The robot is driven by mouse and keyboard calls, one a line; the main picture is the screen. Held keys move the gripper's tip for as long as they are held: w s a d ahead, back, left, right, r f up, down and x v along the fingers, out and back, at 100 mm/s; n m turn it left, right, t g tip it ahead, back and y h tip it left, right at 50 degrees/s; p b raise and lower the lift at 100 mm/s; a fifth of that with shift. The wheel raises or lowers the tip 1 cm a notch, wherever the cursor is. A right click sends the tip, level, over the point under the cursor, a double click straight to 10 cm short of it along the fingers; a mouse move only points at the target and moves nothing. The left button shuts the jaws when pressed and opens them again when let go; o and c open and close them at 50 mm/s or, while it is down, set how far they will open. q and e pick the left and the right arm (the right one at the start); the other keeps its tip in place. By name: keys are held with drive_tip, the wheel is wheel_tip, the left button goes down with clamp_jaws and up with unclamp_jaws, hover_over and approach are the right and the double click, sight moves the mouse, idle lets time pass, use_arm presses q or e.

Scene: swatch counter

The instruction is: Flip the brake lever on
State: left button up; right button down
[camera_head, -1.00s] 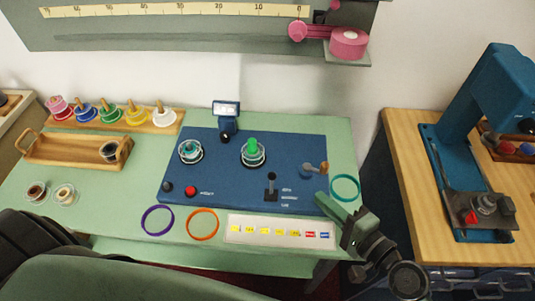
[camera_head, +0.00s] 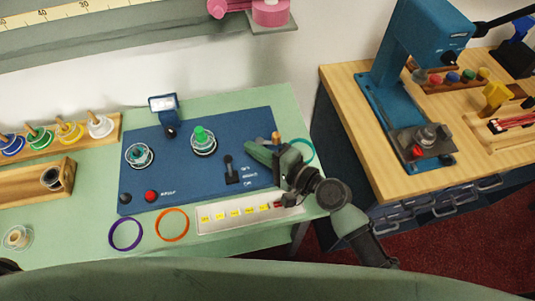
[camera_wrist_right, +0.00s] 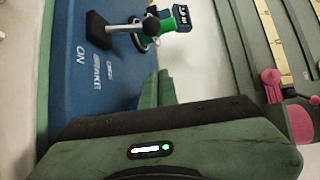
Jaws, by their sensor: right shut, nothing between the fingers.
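The brake lever (camera_head: 229,168) stands on the blue panel (camera_head: 190,184), with a black knob on a short stem and white lettering to its right. It also shows in the right wrist view (camera_wrist_right: 122,29), beside the ON and BRAKE lettering; which setting it is at I cannot tell. My right gripper (camera_head: 254,150) is over the panel's right part, to the right of the lever and apart from it. Its green fingers (camera_wrist_right: 157,89) are shut and empty. My left gripper is not in view.
A green-topped knob (camera_head: 202,138) and a small display (camera_head: 163,103) stand behind the lever. A red button (camera_head: 151,196) is at the panel's front left. A label strip (camera_head: 207,225) and an orange ring (camera_head: 172,224) lie in front. A blue machine (camera_head: 407,50) stands on the right-hand bench.

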sight(229, 166)
drive_tip(key=a, duration=0.1)
drive_tip(key=w+a+p, duration=0.1)
drive_tip(key=shift+a, duration=0.35)
drive_tip(key=shift+s+a+r+p, duration=0.15)
drive_tip(key=shift+s+p, duration=0.1)
drive_tip(key=shift+s, duration=0.35)
drive_tip(key=shift+s+a+f+p, duration=0.1)
drive_tip(key=shift+s+a+p, duration=0.1)
drive_tip(key=shift+s, duration=0.35)
drive_tip(key=shift+s+r, duration=0.15)
drive_tip(key=shift+s, duration=0.35)
